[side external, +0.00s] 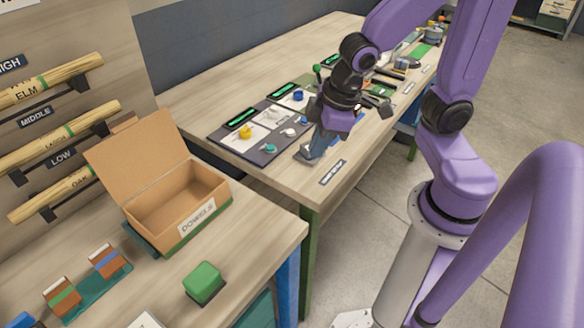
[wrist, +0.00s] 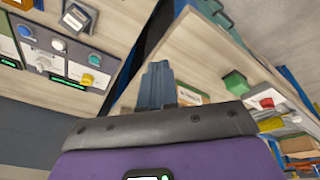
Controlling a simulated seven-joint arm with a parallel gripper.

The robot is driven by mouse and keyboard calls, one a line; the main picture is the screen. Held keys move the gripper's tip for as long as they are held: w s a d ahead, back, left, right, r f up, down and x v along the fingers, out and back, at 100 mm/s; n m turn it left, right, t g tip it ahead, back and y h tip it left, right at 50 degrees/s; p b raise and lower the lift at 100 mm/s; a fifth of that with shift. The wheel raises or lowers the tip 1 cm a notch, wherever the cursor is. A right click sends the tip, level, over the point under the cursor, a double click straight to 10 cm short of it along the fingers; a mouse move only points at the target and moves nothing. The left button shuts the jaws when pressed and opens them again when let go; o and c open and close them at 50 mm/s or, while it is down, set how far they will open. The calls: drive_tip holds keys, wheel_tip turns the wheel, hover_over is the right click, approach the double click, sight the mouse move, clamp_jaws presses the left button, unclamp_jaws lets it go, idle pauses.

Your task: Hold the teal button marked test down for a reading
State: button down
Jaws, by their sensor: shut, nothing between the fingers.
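The teal button (side external: 270,148) sits at the near end of a dark panel on the workbench, beside a yellow knob. It also shows in the wrist view (wrist: 94,60), left of my fingers. Its marking is too small to read. My gripper (side external: 314,150) is shut and empty, pointing down near the front edge of the bench, to the right of the teal button and apart from it. In the wrist view my closed fingers (wrist: 158,70) have nothing between them.
A small grey box with a white top (wrist: 78,16) stands beside the panel. An open cardboard box (side external: 182,212) and a green block (side external: 204,280) are on the nearer table.

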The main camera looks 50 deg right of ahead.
drive_tip(key=s+d+r+n+g, duration=0.1)
drive_tip(key=s+n, duration=0.3)
drive_tip(key=s, duration=0.6)
drive_tip(key=shift+s+r+g+h, duration=0.25)
drive_tip(key=shift+r+g+h, duration=0.2)
drive_tip(key=shift+g, duration=0.35)
